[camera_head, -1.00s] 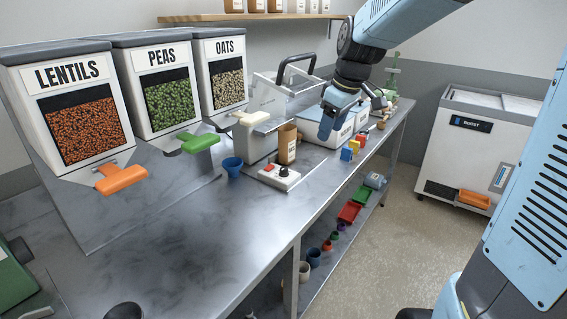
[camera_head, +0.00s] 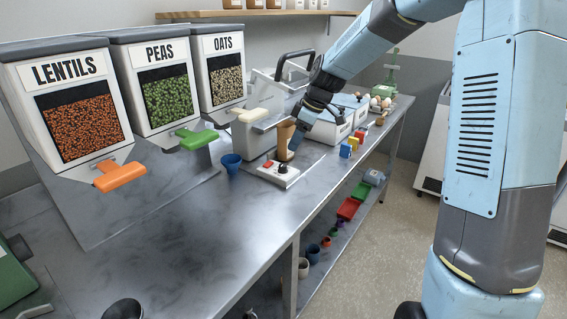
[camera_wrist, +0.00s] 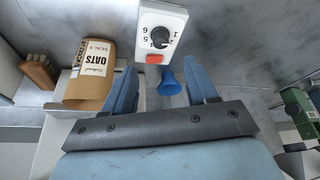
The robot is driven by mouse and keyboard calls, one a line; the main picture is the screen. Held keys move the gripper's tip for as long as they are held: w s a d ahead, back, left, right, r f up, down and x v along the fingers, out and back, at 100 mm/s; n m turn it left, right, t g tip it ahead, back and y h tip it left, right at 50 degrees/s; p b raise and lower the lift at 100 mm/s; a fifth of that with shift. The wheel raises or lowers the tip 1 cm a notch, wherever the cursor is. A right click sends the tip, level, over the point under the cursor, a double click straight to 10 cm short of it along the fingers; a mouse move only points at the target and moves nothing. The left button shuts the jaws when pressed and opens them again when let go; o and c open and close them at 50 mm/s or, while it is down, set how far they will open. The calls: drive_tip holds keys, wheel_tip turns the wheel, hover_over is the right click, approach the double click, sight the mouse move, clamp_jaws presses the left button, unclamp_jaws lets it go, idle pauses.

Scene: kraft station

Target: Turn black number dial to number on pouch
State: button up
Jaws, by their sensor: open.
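The black number dial (camera_wrist: 160,37) sits on a white box (camera_wrist: 162,58) with a red button (camera_wrist: 154,57) and printed digits around it. Which digit it points at is too small to tell. In the head view the box (camera_head: 271,173) lies on the steel bench with the dial (camera_head: 283,169) on top. The brown pouch (camera_wrist: 88,86) has a label reading OATS and what looks like SEAL 5. It stands behind the dial box in the head view (camera_head: 285,135). My gripper (camera_wrist: 161,66) is open and empty, pointed toward the dial box, apart from it.
A blue cup (camera_head: 231,163) stands left of the dial box. Dispensers for lentils (camera_head: 75,120), peas (camera_head: 165,100) and oats (camera_head: 226,85) line the wall. Colored blocks (camera_head: 352,144) lie right.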

sight(283, 164)
drive_tip(key=x, duration=0.9)
drive_tip(key=shift+a+f, duration=0.2)
drive_tip(key=shift+f, duration=0.15)
